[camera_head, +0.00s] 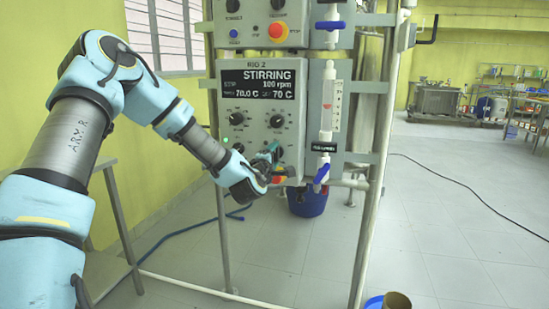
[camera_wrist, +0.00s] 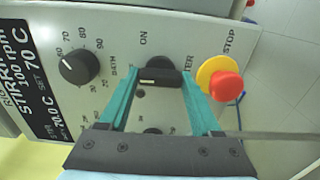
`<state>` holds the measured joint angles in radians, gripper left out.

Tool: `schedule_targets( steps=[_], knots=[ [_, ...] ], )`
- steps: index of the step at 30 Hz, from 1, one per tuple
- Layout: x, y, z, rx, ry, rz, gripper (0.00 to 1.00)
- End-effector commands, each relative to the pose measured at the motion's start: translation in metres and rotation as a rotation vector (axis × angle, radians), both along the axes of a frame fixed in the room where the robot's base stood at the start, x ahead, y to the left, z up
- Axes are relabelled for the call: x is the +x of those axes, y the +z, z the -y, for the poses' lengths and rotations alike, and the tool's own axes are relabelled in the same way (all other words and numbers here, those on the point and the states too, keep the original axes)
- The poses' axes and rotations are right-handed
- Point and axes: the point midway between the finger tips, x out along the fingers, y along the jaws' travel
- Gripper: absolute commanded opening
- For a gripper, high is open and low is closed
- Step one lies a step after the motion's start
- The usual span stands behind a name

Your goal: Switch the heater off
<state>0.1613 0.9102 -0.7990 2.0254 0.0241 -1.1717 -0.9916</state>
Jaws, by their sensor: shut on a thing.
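The control panel (camera_head: 262,80) of the reactor has a display (camera_head: 258,84) reading "STIRRING", 100 rpm, 70.0 C and set 70 C. In the wrist view my gripper (camera_wrist: 159,77) has its teal fingers shut on a black switch knob (camera_wrist: 158,74). Printing beside this knob reads "ON" and, partly hidden, "TER", so it appears to be the heater switch. Its pointer direction is not clear. In the head view my gripper (camera_head: 270,153) is at the panel's lower part and hides the knob. A small green light (camera_head: 225,140) shows on the panel's left.
A red stop button in a yellow ring (camera_wrist: 226,84) sits close beside my right finger in the wrist view. A black dial (camera_wrist: 79,68) is on the left. A glass tube with a blue valve (camera_head: 322,172) stands right of the panel. Metal frame posts (camera_head: 376,180) flank it.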

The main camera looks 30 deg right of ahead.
Motion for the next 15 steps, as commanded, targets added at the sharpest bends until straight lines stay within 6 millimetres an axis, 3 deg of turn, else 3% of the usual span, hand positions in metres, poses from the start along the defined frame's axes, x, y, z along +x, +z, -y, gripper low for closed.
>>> schedule_targets(
  steps=[9, 10, 15],
  knots=[
    [0.0002, -0.0013, -0.0007, -0.001, 0.001, -0.005, 0.09],
    [0.0002, -0.0013, -0.0007, -0.001, 0.001, -0.005, 0.66],
    [0.0002, -0.0010, -0.0005, -0.001, 0.001, -0.004, 0.85]
  ],
)
